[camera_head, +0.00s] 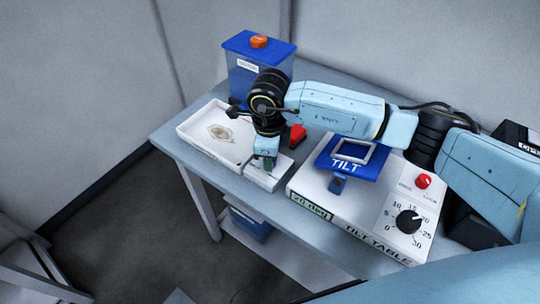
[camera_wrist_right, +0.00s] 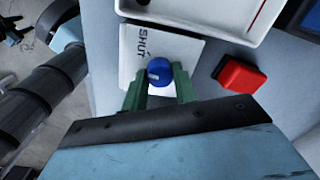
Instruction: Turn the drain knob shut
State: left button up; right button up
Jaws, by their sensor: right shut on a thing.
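The drain knob (camera_wrist_right: 158,70) is round and blue. It sits on a white block (camera_wrist_right: 160,45) printed with SHUT and a small arrow, in the right wrist view. My right gripper (camera_wrist_right: 160,82) is shut on the knob, with a green finger on each side. In the head view my right gripper (camera_head: 267,164) points down at the white block (camera_head: 263,181) at the front right corner of the white tray (camera_head: 183,128); there the knob is hidden behind the gripper. The exact turn of the knob cannot be told. My left gripper is not in view.
A red block (camera_head: 297,134) lies close behind the gripper. The tray holds a pale brownish patch. A blue container (camera_head: 275,72) with an orange knob stands at the back. A white tilt table (camera_head: 325,200) with a dial and red button is at right.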

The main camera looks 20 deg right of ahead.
jog(key=m, duration=0.3)
jog(key=shift+m, duration=2.1)
jog(key=o, duration=1)
jog(key=r, duration=1.3)
jog(key=shift+s+a+r, duration=0.1)
jog(key=shift+a+r, duration=0.15)
